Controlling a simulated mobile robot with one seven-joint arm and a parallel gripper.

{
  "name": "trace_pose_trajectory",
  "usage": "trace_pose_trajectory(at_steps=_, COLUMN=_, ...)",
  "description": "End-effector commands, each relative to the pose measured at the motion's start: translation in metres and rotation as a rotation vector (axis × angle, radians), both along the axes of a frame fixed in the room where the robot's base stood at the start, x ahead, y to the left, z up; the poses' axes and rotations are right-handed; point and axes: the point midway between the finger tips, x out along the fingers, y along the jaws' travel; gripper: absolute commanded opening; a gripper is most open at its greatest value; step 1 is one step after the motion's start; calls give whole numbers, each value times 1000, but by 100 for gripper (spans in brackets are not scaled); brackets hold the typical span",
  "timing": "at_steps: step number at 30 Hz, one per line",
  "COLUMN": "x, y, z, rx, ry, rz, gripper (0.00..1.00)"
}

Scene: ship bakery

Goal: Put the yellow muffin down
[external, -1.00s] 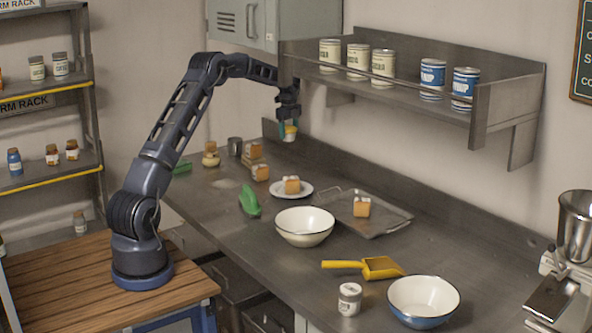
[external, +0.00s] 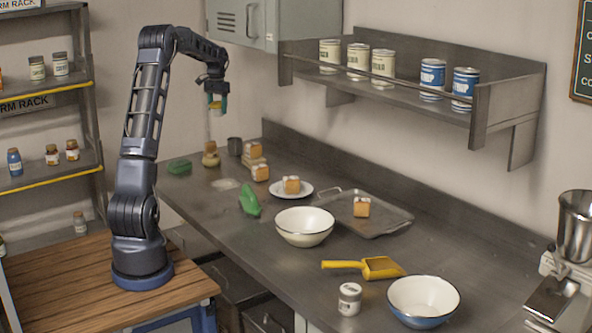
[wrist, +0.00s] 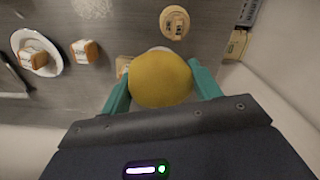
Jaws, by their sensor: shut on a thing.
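The yellow muffin (wrist: 160,80) is held between my gripper's teal fingers in the wrist view, and its top fills the space between them. In the external view my gripper (external: 216,104) is high above the far left end of the steel counter (external: 225,222), pointing down. The muffin is small there and partly covered by the fingers. It touches nothing but the gripper. Below it on the counter stands a small round brown-and-cream item (external: 210,156), which also shows in the wrist view (wrist: 174,22).
A plate (external: 305,192) and a tray (external: 385,227) each hold a cake. Green items (external: 249,201), a white bowl (external: 305,228) and a pale patch (external: 225,184) are nearby. A shelf (external: 500,118) overhangs the back.

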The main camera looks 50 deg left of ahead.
Motion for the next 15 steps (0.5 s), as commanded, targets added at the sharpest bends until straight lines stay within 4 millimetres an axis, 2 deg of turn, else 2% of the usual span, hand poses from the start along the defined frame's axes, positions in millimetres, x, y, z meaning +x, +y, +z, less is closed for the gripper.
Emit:
trace_pose_trajectory(at_steps=3, x=-24, y=-9, z=10, rx=1, ry=0, rz=28, gripper=49)
trace_pose_trajectory(at_steps=7, x=-44, y=-28, z=16, rx=2, ry=1, rz=-37, gripper=49)
trace_pose_trajectory(at_steps=15, x=-78, y=-93, z=18, rx=1, ry=4, rz=-421, gripper=49)
